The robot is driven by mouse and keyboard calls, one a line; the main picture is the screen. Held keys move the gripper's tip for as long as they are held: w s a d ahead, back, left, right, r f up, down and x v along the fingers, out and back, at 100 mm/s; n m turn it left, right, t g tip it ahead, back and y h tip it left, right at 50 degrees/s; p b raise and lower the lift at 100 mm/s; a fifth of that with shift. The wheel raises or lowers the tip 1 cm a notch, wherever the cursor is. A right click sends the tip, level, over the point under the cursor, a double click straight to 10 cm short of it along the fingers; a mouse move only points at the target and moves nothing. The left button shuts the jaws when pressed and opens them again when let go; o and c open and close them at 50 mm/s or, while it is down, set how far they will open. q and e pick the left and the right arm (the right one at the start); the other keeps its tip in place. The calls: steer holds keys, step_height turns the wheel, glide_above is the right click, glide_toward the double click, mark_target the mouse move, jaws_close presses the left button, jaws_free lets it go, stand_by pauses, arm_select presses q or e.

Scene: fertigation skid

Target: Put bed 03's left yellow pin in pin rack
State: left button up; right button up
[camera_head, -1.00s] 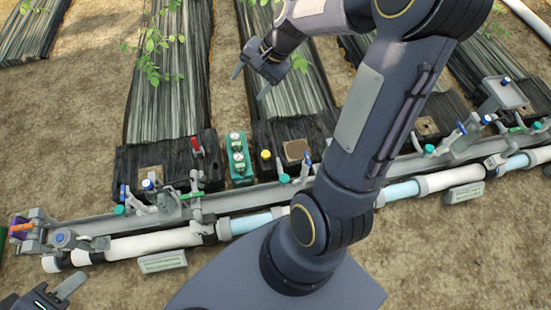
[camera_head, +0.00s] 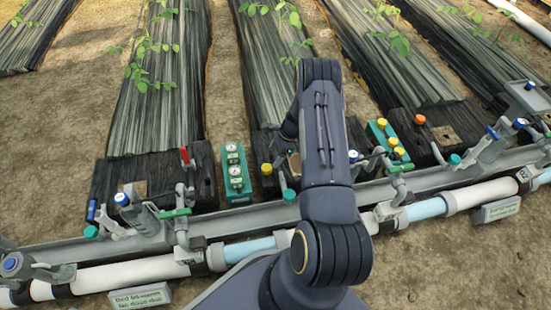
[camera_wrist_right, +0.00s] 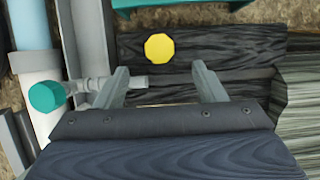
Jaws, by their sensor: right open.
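A yellow pin (camera_head: 266,168) stands on the dark front board of the middle bed, just left of my right arm in the head view. In the right wrist view the yellow pin (camera_wrist_right: 159,47) lies beyond the fingertips, roughly centred between them and apart from them. My right gripper (camera_wrist_right: 163,77) is open and empty. In the head view it is mostly hidden by my own arm. A green rack (camera_head: 378,133) with several yellow pins sits right of my arm; I take it for the pin rack. My left gripper is not in view.
A green gauge block (camera_head: 236,172) stands close left of the pin. A grey rail and a white pipe (camera_head: 133,272) run across the front, with valves and a teal cap (camera_wrist_right: 43,97). An orange pin (camera_head: 419,119) is at the right. Bare soil lies between beds.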

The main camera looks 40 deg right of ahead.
mark_target(267, 167)
steer(key=b+x, duration=0.3)
steer(key=x, duration=0.5)
steer(key=shift+s, duration=0.1)
steer(key=c, duration=1)
steer(key=shift+r+p, duration=1.85)
steer(key=shift+r, duration=1.4)
steer(key=shift+c, duration=0.2)
step_height(267, 167, up, 21)
steer(key=p, duration=1.4)
